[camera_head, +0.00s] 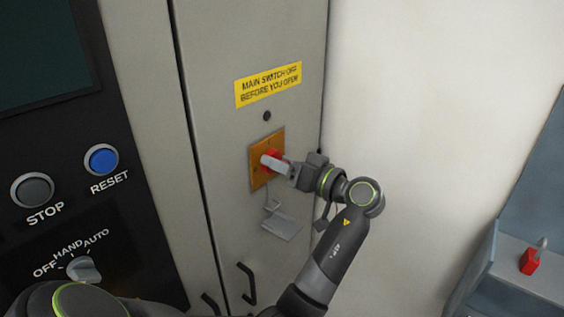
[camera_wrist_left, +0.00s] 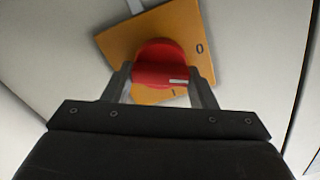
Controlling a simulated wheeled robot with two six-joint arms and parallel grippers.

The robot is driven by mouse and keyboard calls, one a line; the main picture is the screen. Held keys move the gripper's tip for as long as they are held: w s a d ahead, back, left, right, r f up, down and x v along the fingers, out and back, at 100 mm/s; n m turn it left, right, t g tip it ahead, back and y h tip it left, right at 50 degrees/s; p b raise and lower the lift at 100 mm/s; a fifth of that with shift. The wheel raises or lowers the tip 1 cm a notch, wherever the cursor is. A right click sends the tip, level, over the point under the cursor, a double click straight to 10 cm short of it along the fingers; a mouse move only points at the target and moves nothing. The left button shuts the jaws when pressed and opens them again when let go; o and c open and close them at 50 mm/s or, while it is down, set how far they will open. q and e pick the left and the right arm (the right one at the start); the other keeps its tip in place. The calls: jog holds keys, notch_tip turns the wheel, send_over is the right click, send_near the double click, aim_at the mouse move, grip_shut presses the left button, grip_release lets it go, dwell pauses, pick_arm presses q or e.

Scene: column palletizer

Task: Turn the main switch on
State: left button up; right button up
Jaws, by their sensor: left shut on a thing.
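The main switch is a red rotary knob (camera_head: 269,157) on a yellow-orange plate (camera_head: 257,178), set in the grey cabinet door (camera_head: 220,140). In the left wrist view the knob (camera_wrist_left: 160,62) sits between the two fingers on the plate (camera_wrist_left: 122,40). A "0" shows at the plate's right and an "I" at its lower edge. A white mark on the knob lies at its lower right. My left gripper (camera_head: 279,165) is shut on the knob; its fingers also show in the wrist view (camera_wrist_left: 160,84). My right gripper is not in view.
A grey hasp-like flap (camera_head: 283,223) hangs below the switch plate. A yellow warning label (camera_head: 268,85) is above. Left are the STOP button (camera_head: 32,189), RESET button (camera_head: 101,159) and selector (camera_head: 84,268). A red padlock-like object (camera_head: 530,261) sits on a ledge at right.

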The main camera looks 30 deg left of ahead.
pick_arm(q)
jog(key=m+p, duration=0.1)
jog(key=m, duration=0.1)
jog(key=shift+r+m, duration=0.1)
jog(key=shift+m, duration=0.3)
jog(key=m+p, duration=0.1)
jog(key=m, duration=0.1)
jog(key=shift+w+m+p, duration=0.1)
jog(key=shift+m+p, duration=0.2)
jog(key=shift+m, duration=0.1)
jog(key=m+p, duration=0.2)
jog(key=m, duration=0.1)
jog(key=shift+f+m+p, duration=0.15)
jog(key=shift+m+p, duration=0.55)
jog(key=shift+m, duration=0.25)
jog(key=shift+f+m+p, duration=0.1)
jog(key=shift+m+p, duration=0.55)
jog(key=shift+m, duration=0.3)
jog(key=o, duration=1)
jog(key=shift+w+f, duration=0.1)
jog(key=shift+c, duration=0.2)
